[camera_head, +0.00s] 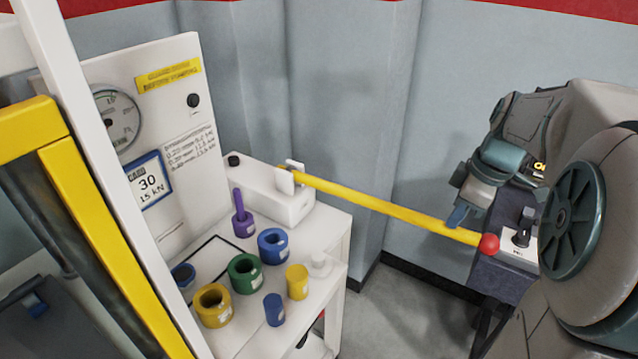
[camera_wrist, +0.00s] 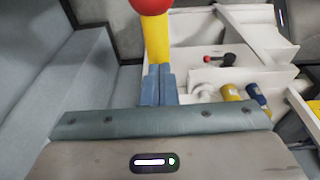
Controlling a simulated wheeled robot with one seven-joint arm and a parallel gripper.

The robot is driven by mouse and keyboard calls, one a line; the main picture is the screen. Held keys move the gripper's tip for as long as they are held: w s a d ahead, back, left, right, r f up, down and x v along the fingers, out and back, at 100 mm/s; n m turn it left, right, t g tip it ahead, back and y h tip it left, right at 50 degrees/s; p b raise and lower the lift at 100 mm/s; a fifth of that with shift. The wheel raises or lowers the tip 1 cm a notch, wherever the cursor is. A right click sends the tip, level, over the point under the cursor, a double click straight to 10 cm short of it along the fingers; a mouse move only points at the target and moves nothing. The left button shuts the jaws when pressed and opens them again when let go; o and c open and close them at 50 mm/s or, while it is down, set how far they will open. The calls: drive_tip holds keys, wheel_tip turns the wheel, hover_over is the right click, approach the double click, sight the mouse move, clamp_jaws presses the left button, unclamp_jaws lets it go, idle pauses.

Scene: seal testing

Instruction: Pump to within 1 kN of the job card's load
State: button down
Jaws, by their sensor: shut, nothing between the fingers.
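The yellow pump lever (camera_head: 385,207) runs from the white pump block (camera_head: 265,193) toward the right and ends in a red ball (camera_head: 489,243). My gripper (camera_head: 456,220) is shut and empty, its blue fingertips at the lever just short of the ball; I cannot tell whether they touch. The wrist view shows the shut fingers (camera_wrist: 158,75) in line with the lever (camera_wrist: 157,45) and the red ball (camera_wrist: 151,5) at the top edge. The job card (camera_head: 150,182) reads 30 and 15 kN. The round gauge (camera_head: 120,118) is partly covered by a white post; its needle is unreadable.
Several coloured rings and plugs, including a green ring (camera_head: 244,273), stand on the white bench (camera_head: 325,283). A yellow-framed guard (camera_head: 105,225) is at left. A dark box with a black lever (camera_head: 524,228) is at right, close to the ball. Grey floor (camera_head: 385,310) is clear.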

wheel_tip(320, 180, down, 8)
drive_tip(key=b, duration=0.5)
drive_tip(key=shift+d+r, duration=0.1)
drive_tip(key=shift+r, duration=0.05)
drive_tip(key=r+p, duration=0.5)
drive_tip(key=r, duration=0.1)
drive_tip(key=r+p, duration=0.4)
drive_tip(key=r, duration=0.3)
drive_tip(key=shift+w+a+r+p, duration=0.1)
drive_tip(key=shift+a+r+p, duration=0.1)
drive_tip(key=shift+r+p, duration=0.15)
drive_tip(key=shift+f, duration=0.15)
wheel_tip(320, 180, down, 13)
drive_tip(key=b, duration=1.1)
drive_tip(key=shift+d+f, duration=0.2)
drive_tip(key=shift+d, duration=0.05)
drive_tip(key=shift+r, duration=0.1)
